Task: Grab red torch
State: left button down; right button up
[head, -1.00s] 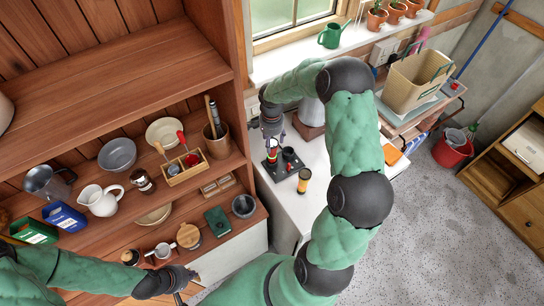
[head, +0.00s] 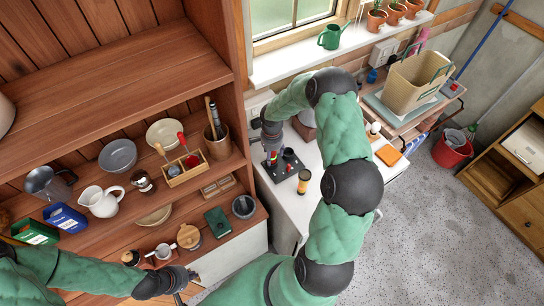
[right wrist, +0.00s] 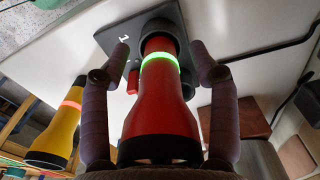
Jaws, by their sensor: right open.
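The red torch (right wrist: 160,115) stands in a dark holder on a black base plate (right wrist: 115,38) and has a glowing green ring. In the head view the red torch (head: 273,157) is mostly hidden under my right gripper (head: 271,150). In the right wrist view my right gripper (right wrist: 160,62) is open, with one finger on each side of the torch and gaps between. A yellow torch (right wrist: 58,125) with an orange ring stands apart, to the left in the wrist view; it also shows in the head view (head: 304,182). My left gripper (head: 188,280) is by the lower shelf, its fingers unclear.
The base plate has another dark, empty-looking holder (head: 289,153). The white worktop (head: 285,195) is clear around the yellow torch. A wooden shelf unit (head: 235,110) with crockery and tools rises on the left. A beige basket (head: 415,80) stands at the right.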

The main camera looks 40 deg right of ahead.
grip_shut()
jog(key=shift+r, duration=0.1)
